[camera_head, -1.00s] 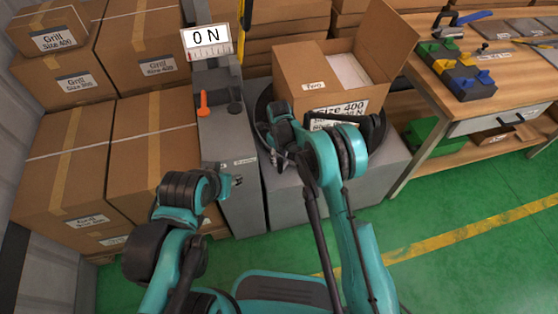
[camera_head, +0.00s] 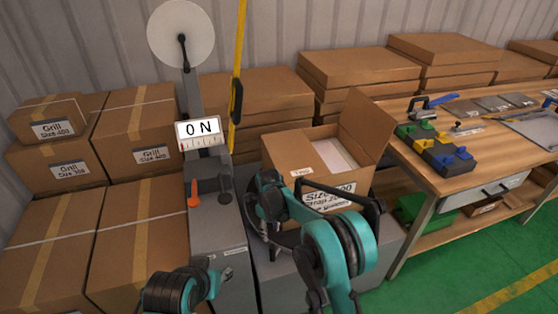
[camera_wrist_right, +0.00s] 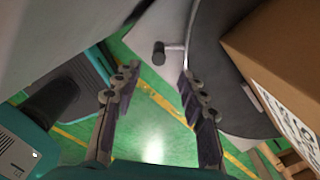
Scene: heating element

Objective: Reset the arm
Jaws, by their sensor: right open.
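My right arm reaches in at the lower middle of the head view, in front of the open cardboard box (camera_head: 290,153). My right gripper (camera_wrist_right: 157,82) is open and empty in the wrist view, its two fingers wide apart. A small dark knob on a thin metal rod (camera_wrist_right: 160,52) shows beyond the fingertips, apart from them. In the head view the right fingers are hard to make out against the dark round plate. My left arm (camera_head: 178,292) shows only at the lower edge of the head view, by the grey column; its finger opening cannot be made out.
A grey machine column carries a display reading "0 N" (camera_head: 198,131), an orange handle (camera_head: 193,195) and a white disc (camera_head: 180,32) above. Stacked boxes (camera_head: 135,235) stand left. A wooden workbench (camera_head: 430,172) with coloured blocks stands right. Green floor (camera_head: 460,260) is clear at lower right.

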